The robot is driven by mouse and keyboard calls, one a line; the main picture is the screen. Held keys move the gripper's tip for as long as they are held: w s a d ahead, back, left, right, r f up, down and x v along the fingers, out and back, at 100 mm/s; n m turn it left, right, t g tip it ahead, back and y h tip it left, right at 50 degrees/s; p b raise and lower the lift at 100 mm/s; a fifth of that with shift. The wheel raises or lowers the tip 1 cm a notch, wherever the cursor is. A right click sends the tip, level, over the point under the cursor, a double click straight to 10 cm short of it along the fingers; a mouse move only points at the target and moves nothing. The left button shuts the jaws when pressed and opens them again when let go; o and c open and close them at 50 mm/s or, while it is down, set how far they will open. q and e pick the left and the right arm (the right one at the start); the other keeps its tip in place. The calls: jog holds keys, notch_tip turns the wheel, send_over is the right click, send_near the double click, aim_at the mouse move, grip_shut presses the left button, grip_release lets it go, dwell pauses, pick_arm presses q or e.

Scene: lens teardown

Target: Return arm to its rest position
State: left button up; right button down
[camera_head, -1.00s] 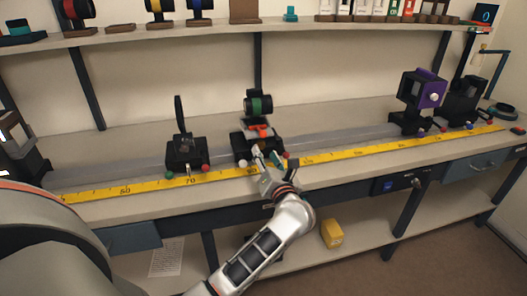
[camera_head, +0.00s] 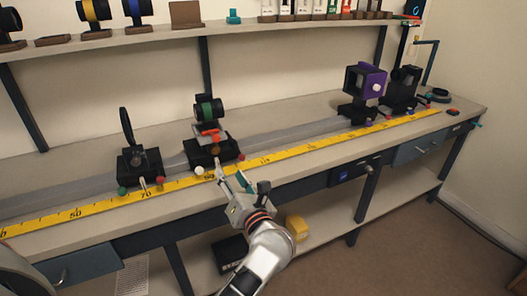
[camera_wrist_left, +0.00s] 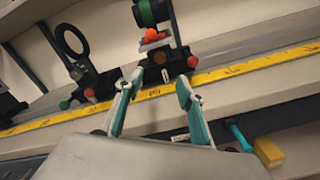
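My left arm comes up from the bottom of the head view. Its gripper (camera_head: 232,178) is in front of the bench's front edge, just short of the mount with the green-ringed lens (camera_head: 209,110). In the left wrist view the gripper (camera_wrist_left: 158,84) has its two teal-padded fingers apart with nothing between them. The mount's black base (camera_wrist_left: 170,62) lies beyond the fingertips, and a gap shows. My right gripper is not in view.
A lens holder (camera_head: 138,162) stands left on the rail; a purple-framed mount (camera_head: 364,85) stands farther right. A yellow ruler (camera_head: 290,152) runs along the bench (camera_head: 310,168). A yellow box (camera_head: 297,228) sits on the lower shelf. Free floor lies at right.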

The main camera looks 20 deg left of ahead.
pick_arm(q)
jog(key=shift+r, duration=0.1)
